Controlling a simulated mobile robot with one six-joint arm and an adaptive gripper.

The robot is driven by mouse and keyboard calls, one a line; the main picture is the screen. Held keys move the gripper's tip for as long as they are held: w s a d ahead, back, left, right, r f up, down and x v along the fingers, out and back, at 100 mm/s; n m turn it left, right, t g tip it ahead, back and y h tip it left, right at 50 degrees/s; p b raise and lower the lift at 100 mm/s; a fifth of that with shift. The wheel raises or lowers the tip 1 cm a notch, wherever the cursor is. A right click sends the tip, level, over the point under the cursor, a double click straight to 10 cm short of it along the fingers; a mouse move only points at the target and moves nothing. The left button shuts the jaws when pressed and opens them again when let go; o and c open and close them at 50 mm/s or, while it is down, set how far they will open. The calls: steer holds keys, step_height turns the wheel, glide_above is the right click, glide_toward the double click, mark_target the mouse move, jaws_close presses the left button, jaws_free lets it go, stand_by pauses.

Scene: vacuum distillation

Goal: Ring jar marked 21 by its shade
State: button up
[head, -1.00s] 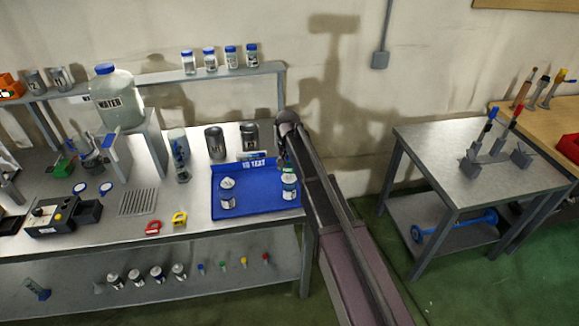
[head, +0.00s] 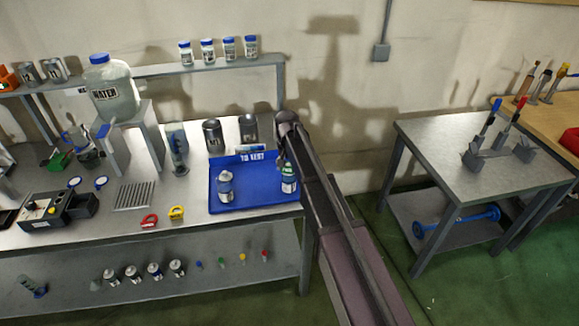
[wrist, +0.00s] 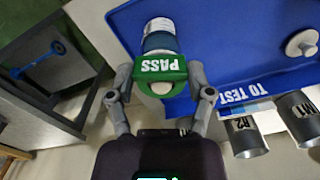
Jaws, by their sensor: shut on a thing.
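My gripper (wrist: 163,92) is shut on a green ring tag (wrist: 160,69) lettered PASS. In the wrist view the tag overlaps the upper end of a jar (wrist: 159,28) with a pale label and dark blue band. Whether it fully encircles the jar is unclear. In the head view this jar (head: 289,186) stands at the right of the blue tray (head: 255,200), with green at its top. My arm partly hides the gripper there. A second jar (head: 225,187) stands at the tray's left. The number 21 is not readable on either.
A red tag (head: 149,221) and a yellow tag (head: 176,213) lie on the bench left of the tray. Two grey canisters, one here (head: 213,137), stand behind the tray. Several blue-capped jars line the shelf (head: 200,67). A side table (head: 460,155) stands to the right.

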steer(key=shift+f, duration=0.15)
stand_by(0.3)
steer(key=o, duration=0.8)
steer(key=shift+s, duration=0.15)
